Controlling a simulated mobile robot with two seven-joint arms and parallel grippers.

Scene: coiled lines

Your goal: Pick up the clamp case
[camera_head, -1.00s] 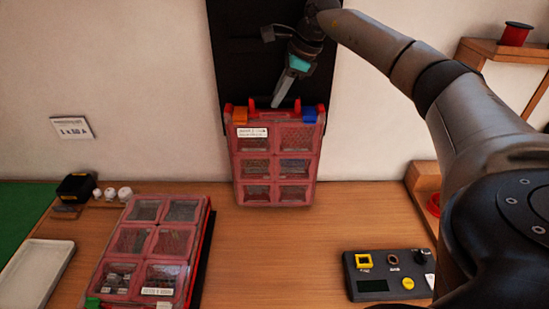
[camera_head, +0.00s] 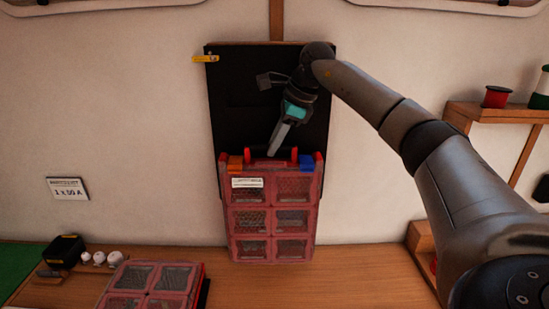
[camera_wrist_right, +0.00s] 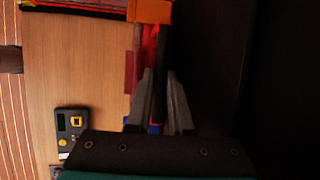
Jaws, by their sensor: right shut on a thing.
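A red case (camera_head: 275,195) with six clear windows is upright in front of the black wall board. It has a white label, an orange latch, a blue latch and a top handle. The label is too small to read, so I cannot tell by its words that this is the clamp case. My right gripper (camera_head: 272,152) reaches down from above and is shut on the handle at the case's top edge. In the right wrist view, the fingers (camera_wrist_right: 160,78) close around a dark bar between the orange and blue latches. My left gripper is not in view.
A second red case (camera_head: 150,283) lies flat at the front left of the wooden bench (camera_head: 255,285). The black board (camera_head: 232,95) stands behind the held case. A black box (camera_head: 63,250) and white knobs are at left. A shelf (camera_head: 490,112) with spools is at right.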

